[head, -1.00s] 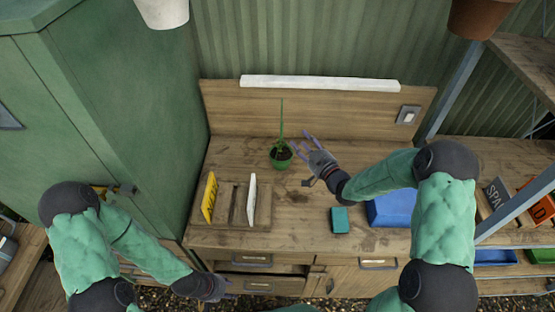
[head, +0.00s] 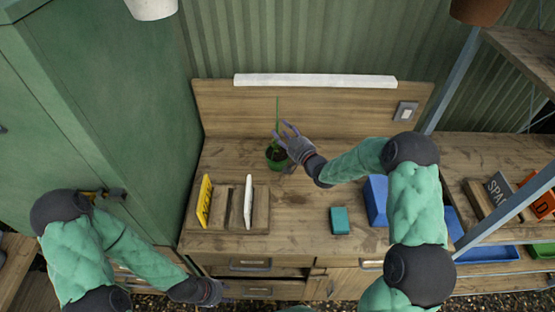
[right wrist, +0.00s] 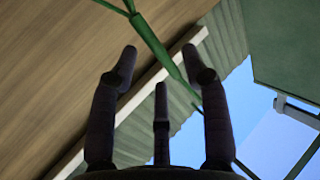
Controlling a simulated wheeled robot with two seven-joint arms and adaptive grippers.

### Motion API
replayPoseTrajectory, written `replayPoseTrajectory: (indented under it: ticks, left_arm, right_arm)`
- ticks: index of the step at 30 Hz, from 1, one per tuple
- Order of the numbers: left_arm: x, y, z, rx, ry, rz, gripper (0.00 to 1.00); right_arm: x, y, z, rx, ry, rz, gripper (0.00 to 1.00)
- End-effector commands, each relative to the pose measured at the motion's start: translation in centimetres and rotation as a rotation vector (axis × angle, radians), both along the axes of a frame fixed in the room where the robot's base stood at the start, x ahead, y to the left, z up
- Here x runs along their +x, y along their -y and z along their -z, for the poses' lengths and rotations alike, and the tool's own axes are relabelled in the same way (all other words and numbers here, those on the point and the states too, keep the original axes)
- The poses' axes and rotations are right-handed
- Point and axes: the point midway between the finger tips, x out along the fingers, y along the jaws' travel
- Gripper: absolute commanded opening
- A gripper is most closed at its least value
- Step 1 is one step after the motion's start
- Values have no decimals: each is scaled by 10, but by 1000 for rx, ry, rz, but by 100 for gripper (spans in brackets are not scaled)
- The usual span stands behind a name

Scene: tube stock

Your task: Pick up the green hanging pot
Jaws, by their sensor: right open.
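The green hanging pot (head: 276,157) stands upright on the bench with dark soil inside and a thin green hanger rising from it. My right gripper (head: 283,131) is open at the hanger, above the pot's rim, and partly covers it. In the right wrist view the green hanger (right wrist: 165,52) runs diagonally between and beyond the open fingers (right wrist: 155,65); I cannot tell whether they touch it. The pot's body is outside that view. My left gripper (head: 207,291) is low at the front left, away from the pot; its fingers are not clear.
A wooden holder (head: 260,215) with a yellow card (head: 204,201) and a white card (head: 248,202) stands in front of the pot. A teal box (head: 340,220) and a blue bin (head: 376,201) are to the right. The bench middle is clear.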

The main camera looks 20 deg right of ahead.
Motion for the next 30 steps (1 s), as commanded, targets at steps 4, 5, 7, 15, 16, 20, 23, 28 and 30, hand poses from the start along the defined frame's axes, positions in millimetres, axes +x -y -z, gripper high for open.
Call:
replayPoseTrajectory:
  ticks: [4, 5, 7, 15, 16, 20, 23, 28, 30]
  left_arm:
    - [0, 0, 0, 0, 0, 0, 40]
    - [0, 0, 0, 0, 0, 0, 40]
    - [0, 0, 0, 0, 0, 0, 40]
    - [0, 0, 0, 0, 0, 0, 40]
    - [0, 0, 0, 0, 0, 0, 40]
    - [0, 0, 0, 0, 0, 0, 40]
    - [0, 0, 0, 0, 0, 0, 40]
    - [0, 0, 0, 0, 0, 0, 40]
    - [0, 0, 0, 0, 0, 0, 40]
  right_arm:
    - [20, -8, 0, -1, 1, -2, 47]
    - [22, -9, 0, -1, 1, -1, 47]
    - [27, -10, 1, 0, 0, 0, 47]
    - [30, -10, 0, 0, 1, 1, 47]
    - [30, -10, 0, 0, 1, 1, 44]
    - [30, -10, 0, 0, 1, 0, 7]
    - [30, -10, 0, 0, 1, 0, 0]
    - [30, -10, -2, 0, 4, 1, 0]
    - [30, -10, -1, 0, 4, 1, 0]
